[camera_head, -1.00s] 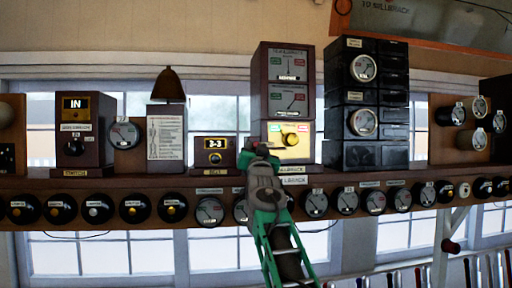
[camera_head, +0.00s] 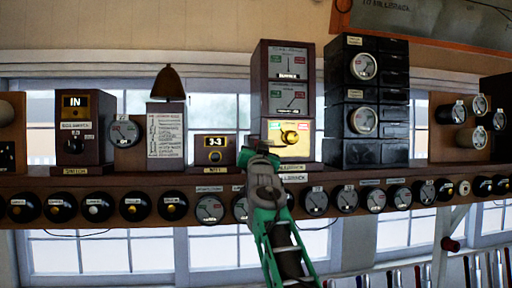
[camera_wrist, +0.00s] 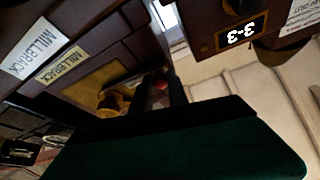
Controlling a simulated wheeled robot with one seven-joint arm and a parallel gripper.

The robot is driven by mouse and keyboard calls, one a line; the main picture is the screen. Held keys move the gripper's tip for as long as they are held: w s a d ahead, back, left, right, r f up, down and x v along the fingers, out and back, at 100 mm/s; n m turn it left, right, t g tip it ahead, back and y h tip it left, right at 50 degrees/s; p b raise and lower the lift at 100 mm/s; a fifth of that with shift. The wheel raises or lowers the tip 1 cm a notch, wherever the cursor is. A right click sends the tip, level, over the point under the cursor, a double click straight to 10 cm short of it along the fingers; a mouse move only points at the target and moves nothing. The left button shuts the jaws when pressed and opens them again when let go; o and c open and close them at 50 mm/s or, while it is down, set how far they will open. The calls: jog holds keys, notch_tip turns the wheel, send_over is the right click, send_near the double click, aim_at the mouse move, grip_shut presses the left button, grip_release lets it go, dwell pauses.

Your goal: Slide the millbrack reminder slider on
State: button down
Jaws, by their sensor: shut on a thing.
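The Millbrack instrument (camera_head: 277,100) is a tall brown case on the shelf, with two dials above a yellow panel. Its yellow knob (camera_head: 290,137) shows beside my gripper (camera_head: 250,152), which is at the lower left edge of the case. My gripper's dark fingers (camera_wrist: 160,86) are close together beside the brass knob (camera_wrist: 110,102). A small red piece (camera_wrist: 160,82) shows between their tips, probably the reminder slider. The fingers hide most of it, so its position cannot be told.
The small 3-3 box (camera_head: 214,148) stands just left of my gripper. A black instrument stack (camera_head: 366,100) stands to the right. A row of round dials (camera_head: 316,201) lines the shelf front below. Free space lies in front of the shelf.

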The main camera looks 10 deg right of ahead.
aim_at(267, 141)
dwell(0.6)
jog(key=d, duration=0.3)
jog(key=shift+d, duration=0.4)
jog(key=shift+a, duration=0.15)
jog(key=c, duration=1.3)
grip_release()
jog(key=shift+d, duration=0.35)
jog(key=shift+a, duration=0.1)
